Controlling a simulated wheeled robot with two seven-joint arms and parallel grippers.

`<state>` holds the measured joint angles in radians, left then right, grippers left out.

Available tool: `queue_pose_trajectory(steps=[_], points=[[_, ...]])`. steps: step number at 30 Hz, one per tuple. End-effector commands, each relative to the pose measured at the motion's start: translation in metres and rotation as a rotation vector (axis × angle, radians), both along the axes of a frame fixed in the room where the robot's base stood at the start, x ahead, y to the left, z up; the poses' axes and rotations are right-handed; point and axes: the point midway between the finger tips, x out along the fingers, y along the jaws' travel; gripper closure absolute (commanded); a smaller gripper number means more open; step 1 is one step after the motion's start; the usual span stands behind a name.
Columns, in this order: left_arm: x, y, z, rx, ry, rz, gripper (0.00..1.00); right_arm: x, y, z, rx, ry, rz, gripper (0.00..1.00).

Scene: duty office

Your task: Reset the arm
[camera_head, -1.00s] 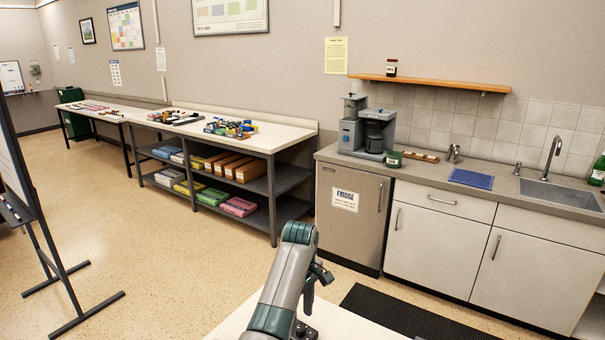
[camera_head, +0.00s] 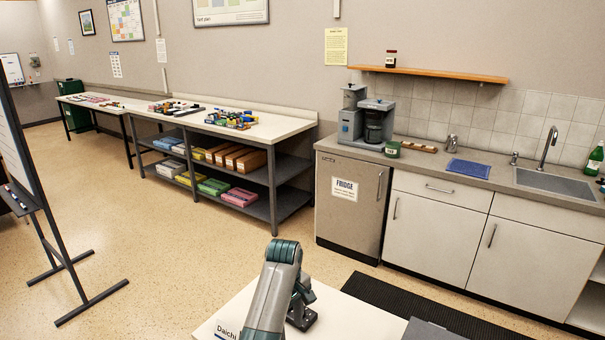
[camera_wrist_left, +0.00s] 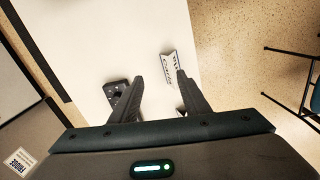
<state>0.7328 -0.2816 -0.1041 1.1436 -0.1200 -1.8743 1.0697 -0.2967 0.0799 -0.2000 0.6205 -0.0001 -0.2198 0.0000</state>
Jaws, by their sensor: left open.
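My left gripper (camera_wrist_left: 160,78) is open and empty in the left wrist view, with its two dark fingers over a white tabletop (camera_wrist_left: 110,35). A white name card (camera_wrist_left: 170,69) with dark lettering shows by the right fingertip. A dark object with small dots (camera_wrist_left: 114,92) shows beside the left finger; I cannot tell what it is. In the head view a grey and green link of my arm rises from the bottom middle, over the white tabletop (camera_head: 345,315). I cannot make out the left fingers there. My right gripper is not in view.
A workbench (camera_head: 290,127) with several items and shelved boxes stands along the wall. A fridge (camera_head: 345,225), a coffee machine (camera_head: 375,125) and a sink (camera_head: 555,183) are at the right. A whiteboard stand (camera_head: 62,262) is at the left. The floor between is clear.

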Motion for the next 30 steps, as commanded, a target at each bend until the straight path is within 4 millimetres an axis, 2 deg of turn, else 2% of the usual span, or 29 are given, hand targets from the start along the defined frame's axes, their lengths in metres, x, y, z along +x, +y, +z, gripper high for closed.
queue_pose_trajectory(steps=[8,12,18,24,30], points=[[-0.041,0.036,-0.056,-0.014,-0.032,-0.086,0.58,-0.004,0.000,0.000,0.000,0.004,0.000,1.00],[-0.078,0.064,-0.090,-0.011,-0.065,-0.161,0.58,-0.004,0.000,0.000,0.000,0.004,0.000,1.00],[-0.140,0.100,-0.125,0.009,-0.110,-0.285,0.58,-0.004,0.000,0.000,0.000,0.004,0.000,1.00],[-0.209,0.133,-0.144,0.045,-0.153,-0.424,0.58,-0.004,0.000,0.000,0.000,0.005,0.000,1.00],[-0.281,0.160,-0.145,0.088,-0.194,-0.582,0.58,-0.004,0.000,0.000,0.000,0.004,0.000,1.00]])
